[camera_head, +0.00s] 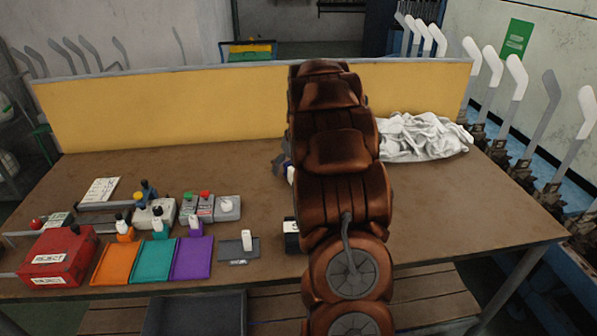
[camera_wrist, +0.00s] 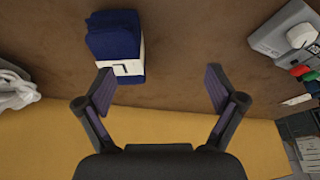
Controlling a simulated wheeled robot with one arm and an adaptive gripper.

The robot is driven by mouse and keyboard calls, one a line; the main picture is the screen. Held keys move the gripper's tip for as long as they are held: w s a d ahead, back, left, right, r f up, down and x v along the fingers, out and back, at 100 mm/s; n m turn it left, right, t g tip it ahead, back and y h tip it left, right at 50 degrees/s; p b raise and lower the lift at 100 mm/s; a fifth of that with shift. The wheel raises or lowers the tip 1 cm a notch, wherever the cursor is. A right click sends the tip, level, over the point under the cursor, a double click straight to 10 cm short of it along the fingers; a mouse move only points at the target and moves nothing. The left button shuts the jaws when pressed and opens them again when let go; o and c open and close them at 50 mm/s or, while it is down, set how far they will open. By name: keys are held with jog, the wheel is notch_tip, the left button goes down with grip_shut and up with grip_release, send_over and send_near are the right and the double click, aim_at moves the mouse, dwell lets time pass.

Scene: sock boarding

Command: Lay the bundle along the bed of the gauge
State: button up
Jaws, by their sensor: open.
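A dark blue folded bundle with a white band (camera_wrist: 115,40) lies on the table in the wrist view, beyond and beside the left fingertip. In the head view only a sliver of blue and white shows beside my arm (camera_head: 287,168). My gripper (camera_wrist: 160,88) is open, with nothing between its fingers. In the head view my own arm hides it. No thing is clearly marked as the gauge. A flat dark grey plate with a white upright block (camera_head: 236,248) and a long grey fixture (camera_head: 104,218) stand on the table; I cannot tell which is the gauge.
A yellow board (camera_head: 180,100) closes the table's back edge. Crumpled white cloth (camera_head: 425,137) lies back right. Orange (camera_head: 115,263), teal (camera_head: 158,259) and purple (camera_head: 192,257) mats and a red box (camera_head: 58,256) lie front left. The back-left middle of the table is bare.

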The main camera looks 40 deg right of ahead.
jog(key=d, duration=0.5)
jog(key=shift+w+d+f, duration=0.15)
jog(key=shift+w+f, duration=0.1)
jog(key=shift+f, duration=0.1)
jog(key=shift+w+d+f, duration=0.1)
jog(key=shift+d+f, duration=0.05)
jog(key=shift+d, duration=0.05)
jog(key=shift+h, duration=0.3)
jog(key=shift+p+x, duration=1.45)
jog(key=shift+x, duration=2.35)
jog(key=c, duration=1.5)
